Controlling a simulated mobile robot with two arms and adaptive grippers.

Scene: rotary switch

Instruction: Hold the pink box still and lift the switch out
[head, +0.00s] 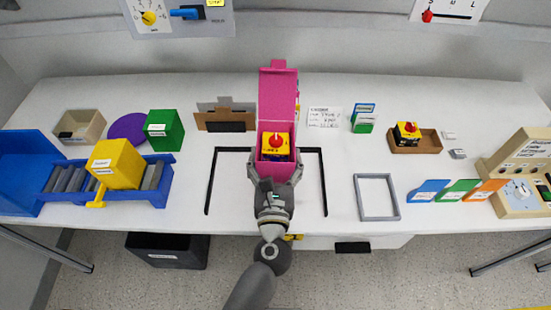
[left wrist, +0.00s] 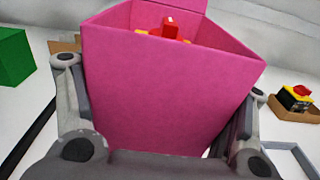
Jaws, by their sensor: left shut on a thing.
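The pink box (head: 278,106) stands upright with its lid open towards the back, at the middle of the table. The switch (head: 276,144), yellow and black with a red knob, sits inside it. My left gripper (head: 274,182) is shut on the box, with one finger on each side of its near end. In the left wrist view the box (left wrist: 165,85) fills the middle, and the red knob of the switch (left wrist: 170,28) shows above its near wall. The lower part of the switch is hidden in the box. My right gripper is in neither view.
A second switch (head: 406,132) sits in a brown tray (head: 428,144) to the right. A grey frame (head: 360,196) lies at the front right. A yellow box (head: 117,162) stands on a blue roller stand (head: 158,196) at the left. A green box (head: 166,130) is behind it.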

